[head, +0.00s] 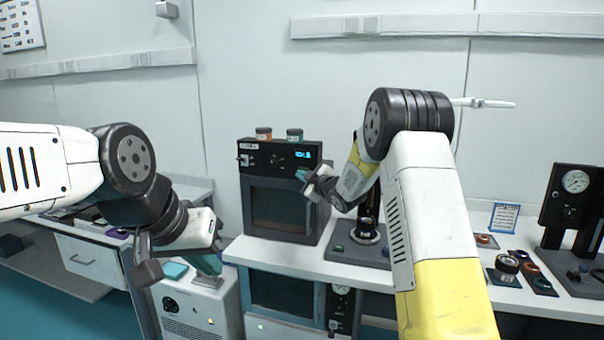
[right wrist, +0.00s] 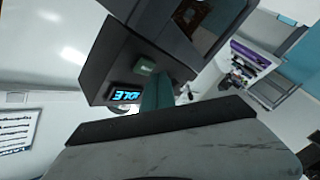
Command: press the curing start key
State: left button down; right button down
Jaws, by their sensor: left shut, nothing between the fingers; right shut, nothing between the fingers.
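The curing oven (head: 281,210) is a dark box on the bench. Its top front panel has a lit blue display (head: 306,155), which reads IDLE in the right wrist view (right wrist: 126,96). A small green key (right wrist: 146,66) shows beside the display in that view; in the head view I cannot make it out clearly. My right gripper (head: 302,176) is shut and empty, its teal tip close in front of the panel's right part. The tip (right wrist: 165,82) appears near the key; I cannot tell whether they touch. My left gripper (head: 208,264) is shut and empty, low at left, away from the oven.
A gauge stand (head: 572,205) and several small parts are further right. A white cabinet (head: 196,307) stands below my left gripper.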

jog(key=shift+w+d, duration=0.15)
jog(key=shift+w, duration=0.25)
jog(key=shift+w+d, duration=0.1)
jog(key=shift+w, duration=0.3)
dwell(0.8)
jog(key=shift+s, duration=0.1)
jog(key=shift+s+a, duration=0.25)
jog(key=shift+s, duration=0.45)
jog(key=shift+s, duration=0.1)
jog(key=s, duration=0.1)
jog(key=s+a, duration=0.1)
jog(key=s, duration=0.2)
jog(key=shift+s+a, duration=0.25)
jog(key=shift+s, duration=0.05)
dwell(0.5)
